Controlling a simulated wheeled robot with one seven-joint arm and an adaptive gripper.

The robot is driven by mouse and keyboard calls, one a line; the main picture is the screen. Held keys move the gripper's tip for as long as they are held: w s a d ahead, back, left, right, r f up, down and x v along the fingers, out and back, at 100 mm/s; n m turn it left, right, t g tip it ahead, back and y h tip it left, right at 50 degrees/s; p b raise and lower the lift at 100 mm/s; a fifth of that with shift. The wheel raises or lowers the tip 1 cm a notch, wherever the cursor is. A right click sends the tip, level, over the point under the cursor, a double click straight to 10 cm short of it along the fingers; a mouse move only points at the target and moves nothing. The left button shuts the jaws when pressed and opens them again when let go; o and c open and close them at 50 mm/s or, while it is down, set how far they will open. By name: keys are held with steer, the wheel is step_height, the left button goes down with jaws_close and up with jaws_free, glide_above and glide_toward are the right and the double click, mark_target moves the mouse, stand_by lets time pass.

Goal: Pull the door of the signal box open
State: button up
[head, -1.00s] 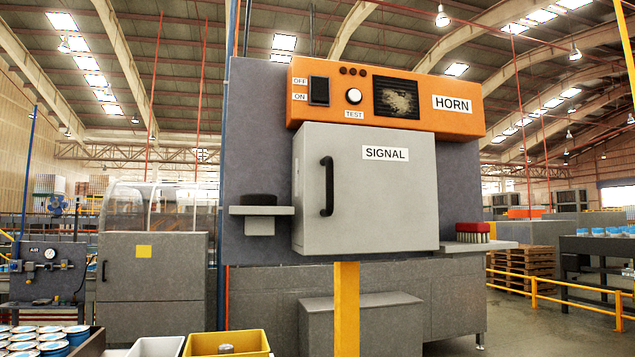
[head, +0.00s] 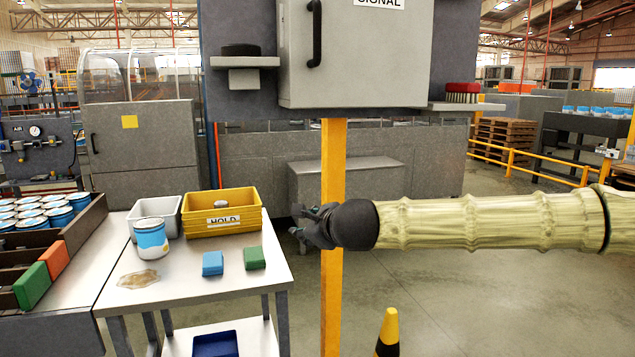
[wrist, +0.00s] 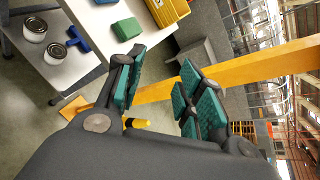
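The signal box (head: 365,62) is a light grey cabinet on a dark panel at the top middle of the head view. Its door is shut, and the top of the door is cut off by the frame. A black vertical handle (head: 315,34) is on the door's left side. My gripper (head: 303,222) is below the box, in front of the yellow post (head: 332,165), pointing left. In the wrist view my gripper (wrist: 158,88) has its two green-padded fingers spread apart with nothing between them. It is well away from the handle.
A white table (head: 190,285) at left holds a can (head: 151,238), a yellow HOLD bin (head: 222,212), a grey bin and small blocks. A shelf with a black disc (head: 240,50) is left of the door. A striped cone (head: 388,335) stands on the floor.

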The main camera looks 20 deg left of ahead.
steer(key=d+r+m+t+y, duration=0.1)
steer(key=d+r+m, duration=0.1)
steer(key=r, duration=1.1)
steer(key=d+r+m+t+y, duration=0.1)
steer(key=r+m, duration=0.1)
steer(key=r, duration=1)
steer(key=m+t+y, duration=0.1)
steer(key=m+y, duration=0.1)
steer(key=m, duration=0.1)
glide_toward(319, 26)
steer(key=p+x, duration=0.4)
steer(key=x, duration=0.6)
steer(key=shift+w+a+p, duration=0.2)
steer(key=shift+w+p, duration=0.1)
steer(key=shift+w, duration=0.05)
steer(key=shift+c, duration=0.3)
jaws_close()
